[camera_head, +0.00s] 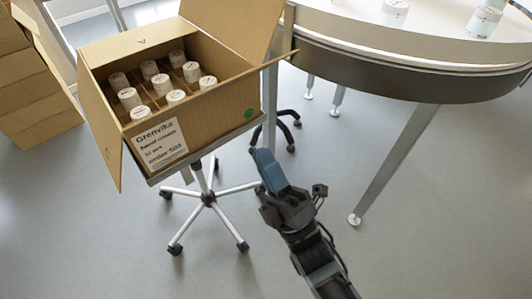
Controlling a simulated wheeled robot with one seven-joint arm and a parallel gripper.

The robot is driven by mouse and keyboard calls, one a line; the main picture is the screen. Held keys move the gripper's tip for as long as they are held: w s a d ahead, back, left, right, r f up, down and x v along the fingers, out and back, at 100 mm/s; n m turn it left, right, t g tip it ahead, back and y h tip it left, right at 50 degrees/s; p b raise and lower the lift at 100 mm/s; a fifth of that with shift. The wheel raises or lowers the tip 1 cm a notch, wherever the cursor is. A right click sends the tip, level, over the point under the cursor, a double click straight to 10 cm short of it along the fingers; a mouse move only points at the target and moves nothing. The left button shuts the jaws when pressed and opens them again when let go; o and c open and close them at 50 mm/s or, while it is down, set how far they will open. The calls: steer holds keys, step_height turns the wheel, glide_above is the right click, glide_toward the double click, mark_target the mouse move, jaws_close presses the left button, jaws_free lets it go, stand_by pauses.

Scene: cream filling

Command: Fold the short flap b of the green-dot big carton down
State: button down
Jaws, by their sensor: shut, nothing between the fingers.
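The green-dot big carton (215,115) is open on a stand in the upper left of the head view. Its front bears a white label and a green dot (249,113). Several white lidded jars (174,97) stand inside. One flap (100,128) hangs outward on the left side. Another flap (235,25) stands up at the back right. A thin flap edge (268,65) juts past the right corner. I cannot tell which one is short flap b. My gripper (264,158) is shut and empty, in front of and below the carton's right corner, apart from it.
A wheeled stand (208,197) holds the carton. A round table (400,70) with white jars (394,12) on it is at the upper right, its leg (395,165) reaching the floor. Brown boxes (35,90) are at the far left. The front floor is clear.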

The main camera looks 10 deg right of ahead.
mark_target(227, 83)
steer(key=p+x, duration=0.2)
steer(key=x, duration=0.9)
steer(key=shift+w+r, duration=0.1)
steer(key=shift+r, duration=0.05)
